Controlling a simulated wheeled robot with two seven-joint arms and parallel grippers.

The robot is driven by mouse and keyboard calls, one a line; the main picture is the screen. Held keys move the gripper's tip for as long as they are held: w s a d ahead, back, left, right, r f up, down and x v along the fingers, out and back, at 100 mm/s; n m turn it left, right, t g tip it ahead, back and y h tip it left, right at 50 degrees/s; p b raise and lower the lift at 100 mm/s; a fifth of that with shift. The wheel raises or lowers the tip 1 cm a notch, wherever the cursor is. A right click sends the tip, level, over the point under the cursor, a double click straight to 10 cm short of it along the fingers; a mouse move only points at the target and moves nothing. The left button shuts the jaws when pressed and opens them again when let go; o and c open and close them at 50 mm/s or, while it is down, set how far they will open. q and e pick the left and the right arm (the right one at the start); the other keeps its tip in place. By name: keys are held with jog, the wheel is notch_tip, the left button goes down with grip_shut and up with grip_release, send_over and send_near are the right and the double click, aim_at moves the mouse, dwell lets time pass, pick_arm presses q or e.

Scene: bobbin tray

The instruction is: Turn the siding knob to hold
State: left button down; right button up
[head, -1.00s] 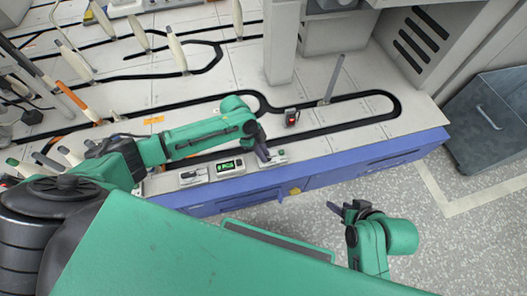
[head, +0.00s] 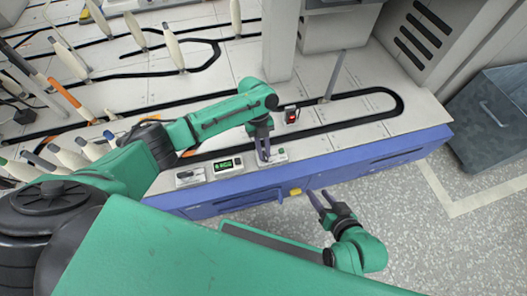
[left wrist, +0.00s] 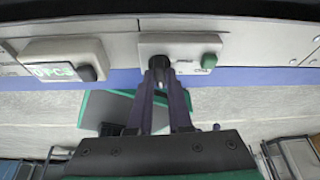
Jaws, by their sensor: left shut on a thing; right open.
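The siding knob (left wrist: 159,63) is a small dark knob on a pale control box (left wrist: 180,43), with a green button (left wrist: 208,61) to its right. My left gripper (left wrist: 160,72) has its two dark fingers shut on the knob, which is partly hidden between the tips. In the head view my left gripper (head: 264,157) reaches down to the box at the table's front edge and hides the knob there. My right gripper (head: 319,199) is open and empty, out in front of the blue table edge.
A box with a green display (head: 228,165) stands left of the knob box, with another small box (head: 190,177) beyond it. A small device with a red light (head: 291,115) stands behind, by the black looped track (head: 398,105). Pale bobbins (head: 177,50) stand at the left.

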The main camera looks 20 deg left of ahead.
pick_arm(q)
jog(key=shift+m, duration=0.5)
pick_arm(e)
jog(key=shift+a+f+t, duration=0.15)
jog(key=shift+a+t, duration=0.15)
jog(key=shift+t, duration=0.1)
pick_arm(q)
jog(key=c, duration=0.8)
grip_release()
jog(key=shift+c, duration=0.2)
jog(key=shift+y, duration=0.3)
